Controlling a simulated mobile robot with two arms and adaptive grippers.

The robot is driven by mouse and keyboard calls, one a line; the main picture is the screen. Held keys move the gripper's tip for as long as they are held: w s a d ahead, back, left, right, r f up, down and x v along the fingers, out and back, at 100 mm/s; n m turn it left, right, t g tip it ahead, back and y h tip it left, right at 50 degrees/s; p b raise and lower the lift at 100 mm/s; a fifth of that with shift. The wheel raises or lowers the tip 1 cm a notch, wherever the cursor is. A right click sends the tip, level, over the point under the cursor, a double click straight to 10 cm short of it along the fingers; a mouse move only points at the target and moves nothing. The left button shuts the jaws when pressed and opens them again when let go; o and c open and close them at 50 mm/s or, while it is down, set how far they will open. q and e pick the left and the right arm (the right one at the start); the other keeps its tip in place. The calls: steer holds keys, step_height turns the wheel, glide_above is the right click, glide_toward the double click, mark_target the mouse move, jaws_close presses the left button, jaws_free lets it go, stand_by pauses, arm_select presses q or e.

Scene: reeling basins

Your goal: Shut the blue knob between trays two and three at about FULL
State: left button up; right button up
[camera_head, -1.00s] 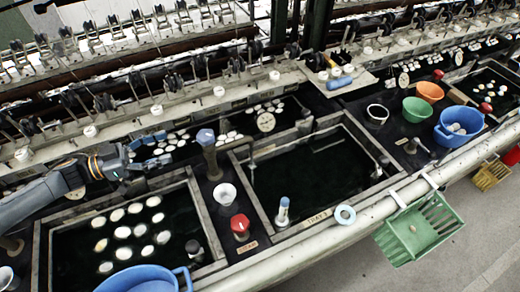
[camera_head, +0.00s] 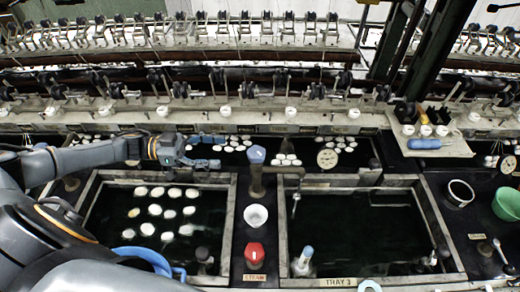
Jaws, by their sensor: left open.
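The blue knob (camera_head: 257,155) tops a grey post on the dark strip between two sunken trays, near their back edge. The right tray (camera_head: 281,232) bears a label reading TRAY 3 and holds dark water. The left tray (camera_head: 228,232) holds several pale cocoons; no label of its own is readable. My left gripper (camera_head: 214,151) is open, with its blue-tipped fingers pointing right, left of the knob and apart from it. Nothing is between its fingers. The knob's dial marks are too small to read. My right gripper is not in view.
A round pale dial (camera_head: 327,159) is to the right. A reeling frame with white bobbins (camera_head: 291,112) runs behind. A blue basin (camera_head: 150,256) is at lower left.

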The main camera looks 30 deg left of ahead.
mark_target(253, 151)
arm_select(q)
steer(key=p+x, duration=0.3)
steer(key=x, duration=0.7)
steer(key=shift+r, duration=0.15)
steer(key=shift+w+d, duration=0.2)
steer(key=shift+d, duration=0.3)
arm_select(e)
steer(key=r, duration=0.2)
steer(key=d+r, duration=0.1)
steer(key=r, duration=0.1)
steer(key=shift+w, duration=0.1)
arm_select(q)
steer(key=c, duration=1)
steer(key=shift+c, duration=0.9)
steer(key=shift+f, duration=0.2)
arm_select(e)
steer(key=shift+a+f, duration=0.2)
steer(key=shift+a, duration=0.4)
